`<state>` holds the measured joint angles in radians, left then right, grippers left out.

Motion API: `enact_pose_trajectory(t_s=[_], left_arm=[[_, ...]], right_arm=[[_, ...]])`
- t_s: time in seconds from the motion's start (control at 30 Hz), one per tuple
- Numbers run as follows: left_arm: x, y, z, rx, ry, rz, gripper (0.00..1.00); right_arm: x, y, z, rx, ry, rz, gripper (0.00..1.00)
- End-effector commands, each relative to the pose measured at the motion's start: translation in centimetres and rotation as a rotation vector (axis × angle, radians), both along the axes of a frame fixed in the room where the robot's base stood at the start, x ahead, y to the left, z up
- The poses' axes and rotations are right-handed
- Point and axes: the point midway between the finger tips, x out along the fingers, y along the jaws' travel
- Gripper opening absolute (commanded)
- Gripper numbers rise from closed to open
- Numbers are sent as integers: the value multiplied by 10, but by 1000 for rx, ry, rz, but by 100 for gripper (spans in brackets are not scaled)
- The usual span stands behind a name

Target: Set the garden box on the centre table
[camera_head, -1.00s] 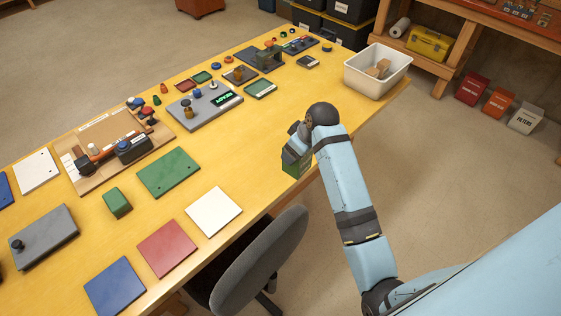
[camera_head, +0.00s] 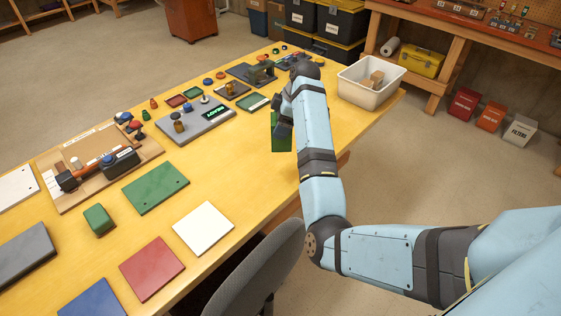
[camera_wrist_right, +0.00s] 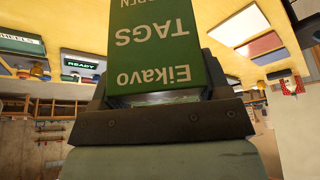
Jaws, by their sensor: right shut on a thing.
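The garden box is a green box (camera_head: 279,138) with white lettering, partly hidden behind my right arm in the head view. My right gripper (camera_head: 283,112) is shut on it, and the box hangs below the fingers, seemingly above the right part of the centre table. In the right wrist view the box (camera_wrist_right: 160,45) fills the middle, its lettering "TAGS" and "Eikavo" upside down, held in the gripper (camera_wrist_right: 158,118). The centre table (camera_head: 250,183) is a long yellow top. I cannot tell the gap under the box. My left gripper is not in view.
A white bin (camera_head: 345,91) with brown blocks stands at the table's far right. A grey device (camera_head: 195,122), a green plate (camera_head: 155,188), a white plate (camera_head: 204,229) and a green block (camera_head: 98,220) lie on the table. A chair (camera_head: 262,262) stands at the near edge.

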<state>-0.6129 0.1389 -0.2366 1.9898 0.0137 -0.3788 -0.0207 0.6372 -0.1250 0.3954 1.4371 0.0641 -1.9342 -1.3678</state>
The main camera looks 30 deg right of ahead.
Motion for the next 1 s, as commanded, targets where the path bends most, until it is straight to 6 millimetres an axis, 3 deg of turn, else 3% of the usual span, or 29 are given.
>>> enact_pose_trajectory(t_s=[0.1, 0.3, 0.57, 0.8, 1.0], left_arm=[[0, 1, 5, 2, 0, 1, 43], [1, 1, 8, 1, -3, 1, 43], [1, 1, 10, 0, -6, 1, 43], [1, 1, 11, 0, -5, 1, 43], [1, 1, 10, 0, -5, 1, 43]], right_arm=[[-1, 1, -30, 2, 3, -1, 43], [-1, 0, -69, 1, 0, -2, 43], [-1, 0, -89, 0, 0, -3, 43], [0, 0, -122, 1, -1, -2, 43], [0, 0, -123, 0, -2, -3, 43]])
